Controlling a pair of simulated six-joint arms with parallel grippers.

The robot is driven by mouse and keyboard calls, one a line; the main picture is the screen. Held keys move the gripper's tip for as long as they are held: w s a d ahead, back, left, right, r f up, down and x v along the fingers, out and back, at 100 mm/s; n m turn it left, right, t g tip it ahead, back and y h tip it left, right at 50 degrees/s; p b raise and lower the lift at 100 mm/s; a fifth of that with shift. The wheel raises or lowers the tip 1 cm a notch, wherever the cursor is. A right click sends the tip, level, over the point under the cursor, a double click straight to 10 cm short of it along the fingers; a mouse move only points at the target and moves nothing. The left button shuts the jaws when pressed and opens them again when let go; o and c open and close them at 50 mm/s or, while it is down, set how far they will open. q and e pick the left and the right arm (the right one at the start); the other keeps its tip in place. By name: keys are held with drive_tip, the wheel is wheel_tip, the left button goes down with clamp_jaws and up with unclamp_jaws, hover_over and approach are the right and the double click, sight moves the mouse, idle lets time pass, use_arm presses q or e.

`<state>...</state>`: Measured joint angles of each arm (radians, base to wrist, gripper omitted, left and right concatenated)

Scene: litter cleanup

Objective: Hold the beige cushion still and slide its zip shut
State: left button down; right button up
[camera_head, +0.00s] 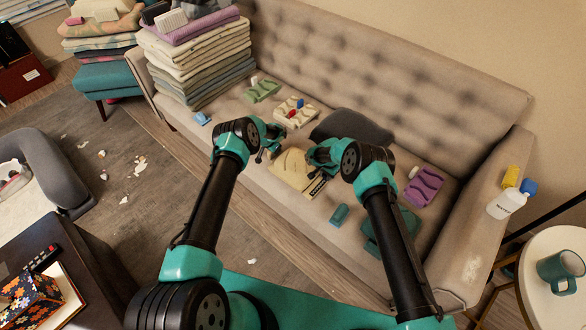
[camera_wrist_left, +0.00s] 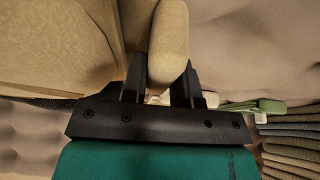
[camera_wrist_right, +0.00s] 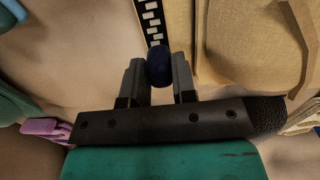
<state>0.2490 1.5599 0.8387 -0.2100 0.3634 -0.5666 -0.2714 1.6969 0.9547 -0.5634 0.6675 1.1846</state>
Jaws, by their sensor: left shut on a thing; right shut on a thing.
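The beige cushion (camera_head: 288,172) lies on the sofa seat between my two grippers. Its zip (camera_head: 318,185), a black strip with pale teeth, runs along its right side. My left gripper (camera_head: 268,154) is at the cushion's left side. In the left wrist view its fingers (camera_wrist_left: 168,88) are shut on a rounded beige tab (camera_wrist_left: 169,42) beside the cushion (camera_wrist_left: 60,50). My right gripper (camera_head: 316,158) is at the zip's far end. In the right wrist view its fingers (camera_wrist_right: 158,80) are shut on the dark blue zip pull (camera_wrist_right: 159,66), with zip teeth (camera_wrist_right: 152,20) above it.
A dark grey cushion (camera_head: 352,126) is behind my right gripper. A cream patterned piece (camera_head: 296,112), a purple one (camera_head: 423,186) and a small teal block (camera_head: 340,215) lie on the seat. Folded textiles (camera_head: 200,60) are stacked at the left. A white bottle (camera_head: 506,203) is on the right armrest.

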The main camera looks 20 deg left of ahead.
drive_tip(key=shift+w+d, duration=0.1)
drive_tip(key=shift+w, duration=0.1)
drive_tip(key=shift+w+d, duration=0.25)
drive_tip(key=shift+w, duration=0.35)
drive_tip(key=o, duration=0.7)
drive_tip(key=shift+o, duration=0.2)
wheel_tip(320, 180, up, 8)
idle(0.6)
